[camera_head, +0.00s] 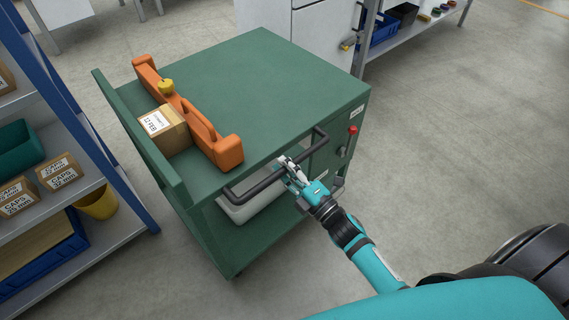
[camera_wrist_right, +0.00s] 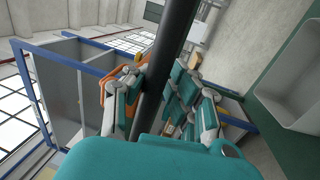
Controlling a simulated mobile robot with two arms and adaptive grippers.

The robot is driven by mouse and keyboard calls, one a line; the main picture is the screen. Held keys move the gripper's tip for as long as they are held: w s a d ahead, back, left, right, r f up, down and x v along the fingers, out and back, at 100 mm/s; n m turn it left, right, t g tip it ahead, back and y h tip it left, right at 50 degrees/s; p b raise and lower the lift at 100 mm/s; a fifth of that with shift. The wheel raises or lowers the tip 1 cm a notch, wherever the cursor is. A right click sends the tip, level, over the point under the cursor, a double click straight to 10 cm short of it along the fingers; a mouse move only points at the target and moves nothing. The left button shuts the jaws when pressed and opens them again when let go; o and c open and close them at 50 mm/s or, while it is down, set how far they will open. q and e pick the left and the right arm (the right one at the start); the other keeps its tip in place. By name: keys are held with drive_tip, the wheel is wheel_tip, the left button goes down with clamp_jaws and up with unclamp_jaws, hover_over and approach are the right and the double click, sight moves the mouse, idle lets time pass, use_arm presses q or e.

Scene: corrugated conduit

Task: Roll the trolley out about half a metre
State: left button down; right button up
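The green trolley (camera_head: 270,75) stands in the middle of the head view, with a black bar handle (camera_head: 262,184) along its near edge. My right gripper (camera_head: 291,172) is at the middle of this handle. In the right wrist view the dark bar (camera_wrist_right: 175,35) runs between the two fingers of the gripper (camera_wrist_right: 152,92), which appear closed around it. An orange toolbox-like carrier (camera_head: 190,112) and a cardboard box (camera_head: 164,130) lie on the trolley top. A pale bin (camera_head: 250,205) sits on its lower shelf, partly hidden. My left gripper is out of view.
A blue-framed shelf rack (camera_head: 98,150) with cartons and bins stands close at the left. A white cabinet (camera_head: 322,40) and a low shelf (camera_head: 408,38) are behind. Bare floor (camera_head: 455,130) lies at the right.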

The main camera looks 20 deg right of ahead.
drive_tip(key=o, duration=0.4)
drive_tip(key=shift+o, duration=0.2)
drive_tip(key=shift+r, duration=0.15)
drive_tip(key=v, duration=1.2)
